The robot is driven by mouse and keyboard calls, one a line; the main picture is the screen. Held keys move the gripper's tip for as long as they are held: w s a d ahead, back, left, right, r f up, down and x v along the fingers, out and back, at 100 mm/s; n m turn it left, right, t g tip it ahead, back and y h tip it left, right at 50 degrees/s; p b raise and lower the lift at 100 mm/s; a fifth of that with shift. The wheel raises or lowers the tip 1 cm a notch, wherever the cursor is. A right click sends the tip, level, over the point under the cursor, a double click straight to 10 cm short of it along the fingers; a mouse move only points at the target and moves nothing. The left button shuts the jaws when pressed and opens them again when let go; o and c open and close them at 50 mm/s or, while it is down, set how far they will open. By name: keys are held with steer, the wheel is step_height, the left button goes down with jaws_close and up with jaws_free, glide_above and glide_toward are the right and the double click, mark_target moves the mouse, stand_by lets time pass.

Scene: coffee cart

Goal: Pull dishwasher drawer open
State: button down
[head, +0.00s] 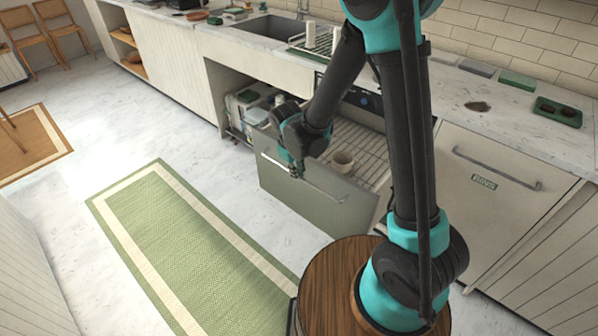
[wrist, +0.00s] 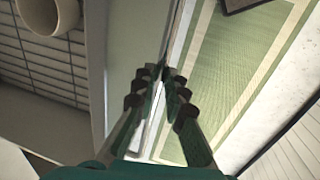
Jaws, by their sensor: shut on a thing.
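The dishwasher drawer (head: 312,200) stands pulled out from under the counter, its grey-green front facing the green rug. Inside is a wire rack (head: 362,140) with a beige cup (head: 342,161) on it. A long metal handle bar (head: 325,188) runs along the front near its top. My gripper (head: 297,172) is at this handle. In the wrist view, my gripper (wrist: 160,75) has its fingers closed around the handle bar (wrist: 176,45), with the drawer front (wrist: 135,40) on the left. The cup (wrist: 48,12) and rack (wrist: 35,65) show at upper left.
A green rug (head: 190,250) lies on the open floor in front of the drawer. A closed bin front (head: 490,190) is to the right. An open cabinet with containers (head: 245,105) is to the left. The counter (head: 520,120) runs above.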

steer(key=c, duration=1.6)
jaws_free()
steer(key=shift+r, duration=0.1)
steer(key=r, duration=0.4)
steer(key=s+a+r, duration=0.1)
steer(key=r, duration=0.6)
steer(key=shift+s+a+r, duration=0.2)
steer(key=shift+s+r, duration=0.1)
steer(key=shift+s, duration=0.1)
steer(key=s+d+m, duration=0.1)
steer(key=d+m, duration=0.1)
steer(key=d, duration=0.4)
steer(key=s+d+m, duration=0.2)
steer(key=d, duration=0.5)
steer(key=s+d+f+m+t+y, duration=0.1)
steer(key=d+m, duration=0.1)
steer(key=d, duration=0.5)
steer(key=shift+s+d+m, duration=0.1)
steer(key=shift+s+m, duration=0.25)
steer(key=shift+m, duration=0.05)
steer(key=s+d+m, duration=0.1)
steer(key=s+d, duration=0.1)
steer(key=s+d+f+m+t, duration=0.1)
steer(key=d, duration=0.1)
steer(key=s+d+f+m, duration=0.1)
steer(key=s+d+m, duration=0.1)
steer(key=d, duration=0.1)
steer(key=shift+s+f, duration=0.25)
steer(key=shift+s, duration=0.1)
